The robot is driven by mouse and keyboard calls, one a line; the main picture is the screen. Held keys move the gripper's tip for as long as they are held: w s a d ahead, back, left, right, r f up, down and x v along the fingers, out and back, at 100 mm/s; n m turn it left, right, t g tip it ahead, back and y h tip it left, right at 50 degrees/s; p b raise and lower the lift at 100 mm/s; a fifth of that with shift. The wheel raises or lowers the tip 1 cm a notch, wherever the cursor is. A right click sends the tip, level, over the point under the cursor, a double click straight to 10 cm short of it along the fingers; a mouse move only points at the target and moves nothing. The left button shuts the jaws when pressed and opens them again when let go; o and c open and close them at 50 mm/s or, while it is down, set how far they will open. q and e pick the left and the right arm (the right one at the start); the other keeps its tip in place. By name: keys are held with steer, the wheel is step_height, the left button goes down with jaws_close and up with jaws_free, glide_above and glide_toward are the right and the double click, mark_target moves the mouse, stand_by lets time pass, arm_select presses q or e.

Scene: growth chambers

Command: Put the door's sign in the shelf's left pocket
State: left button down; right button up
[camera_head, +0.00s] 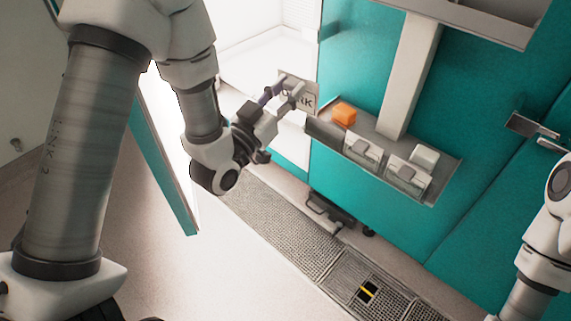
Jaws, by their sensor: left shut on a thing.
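The sign (309,101) is a small pale grey plate with dark lettering, partly covered by the fingers; the last letter looks like a K. My left gripper (290,88) is shut on it and holds it tilted, just left of the shelf's left end in the picture. The shelf (325,131) is a grey ledge on the teal chamber front. Two pale holders, a left one (362,150) and a right one (408,176), sit along its front; I cannot tell clearly which is a pocket. My right gripper is out of view.
An orange block (344,113) and a white block (424,155) stand on the shelf. A white post (410,75) rises behind it. An open door with a teal edge (165,170) stands left, beside the bright chamber interior (270,60). Floor grating (285,225) runs below.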

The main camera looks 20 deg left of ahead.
arm_select(q)
steer(key=shift+m+g+h, duration=0.4)
steer(key=shift+m+h, duration=0.1)
steer(key=shift+h, duration=0.4)
steer(key=f+b, duration=0.2)
steer(key=s+f+b, duration=0.1)
steer(key=f+b, duration=0.2)
steer(key=f, duration=0.2)
steer(key=shift+s+d+b, duration=0.15)
steer(key=shift+s+b, duration=0.1)
steer(key=shift+b, duration=0.15)
steer(key=shift+s, duration=0.1)
steer(key=shift+d+r, duration=0.1)
steer(key=shift+w+d, duration=0.1)
steer(key=shift+w, duration=0.25)
steer(key=w+d+f, duration=0.2)
steer(key=w+d, duration=0.1)
steer(key=w, duration=0.6)
steer(key=shift+w+d+f, duration=0.25)
steer(key=shift+w+f, duration=0.05)
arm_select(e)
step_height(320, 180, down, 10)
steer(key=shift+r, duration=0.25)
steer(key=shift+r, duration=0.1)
arm_select(q)
steer(key=shift+p, duration=0.45)
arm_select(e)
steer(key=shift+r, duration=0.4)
